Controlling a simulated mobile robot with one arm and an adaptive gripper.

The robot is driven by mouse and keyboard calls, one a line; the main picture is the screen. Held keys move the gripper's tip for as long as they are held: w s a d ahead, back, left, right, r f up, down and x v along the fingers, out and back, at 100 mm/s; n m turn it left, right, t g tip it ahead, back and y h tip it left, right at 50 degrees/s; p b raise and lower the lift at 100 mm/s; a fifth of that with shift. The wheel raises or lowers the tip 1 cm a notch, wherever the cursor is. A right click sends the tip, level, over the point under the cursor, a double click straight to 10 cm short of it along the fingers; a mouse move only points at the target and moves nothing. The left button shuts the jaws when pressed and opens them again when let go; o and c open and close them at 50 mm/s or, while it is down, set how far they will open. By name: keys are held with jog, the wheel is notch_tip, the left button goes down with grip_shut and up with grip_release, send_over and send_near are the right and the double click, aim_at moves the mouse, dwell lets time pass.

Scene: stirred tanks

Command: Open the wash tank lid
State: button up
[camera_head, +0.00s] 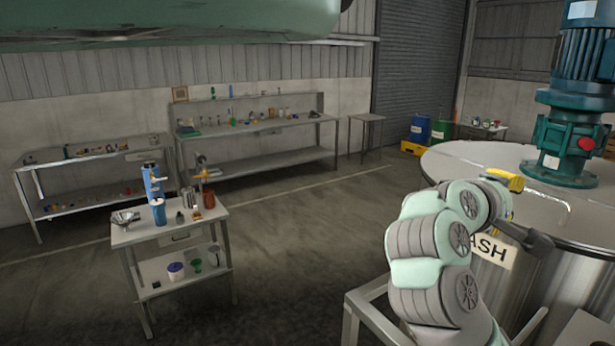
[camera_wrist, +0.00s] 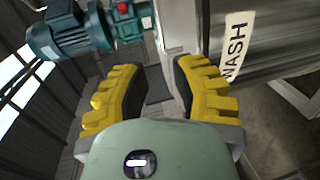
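The wash tank (camera_head: 560,270) is a large steel cylinder at the right of the head view, with a white label partly hidden by my arm. The label reads WASH in the wrist view (camera_wrist: 236,45). A seam or edge shows on the top behind my gripper. My gripper (camera_head: 514,207) is at the tank's near side, around rim height, partly hidden by my arm. In the wrist view its yellow fingers (camera_wrist: 160,88) are spread apart with nothing held between them. Contact with the tank cannot be told.
A teal stirrer motor (camera_head: 578,110) with a red button stands on the tank top. A metal frame (camera_head: 385,318) stands low beside my arm. A small cart (camera_head: 180,232) with tools and workbenches (camera_head: 265,125) are at the left. The middle floor is clear.

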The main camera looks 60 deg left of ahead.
aim_at(536, 194)
jog(key=w+p, duration=0.2)
jog(key=w, duration=0.2)
jog(key=w+f+p, duration=0.1)
jog(key=w+p, duration=0.2)
jog(key=w, duration=0.1)
jog(key=w+f+p, duration=0.1)
jog(key=w+p, duration=0.1)
jog(key=w, duration=0.2)
jog(key=shift+w+d+p, duration=0.25)
jog(key=shift+d+p, duration=0.1)
jog(key=shift+w+f+p, duration=0.15)
jog(key=shift+w+p, duration=0.25)
jog(key=shift+w, duration=0.2)
jog(key=shift+w+f+p, duration=0.15)
jog(key=shift+w+p, duration=0.2)
jog(key=shift+w, duration=0.2)
jog(key=shift+w+f, duration=0.2)
jog(key=shift+w, duration=0.1)
grip_shut()
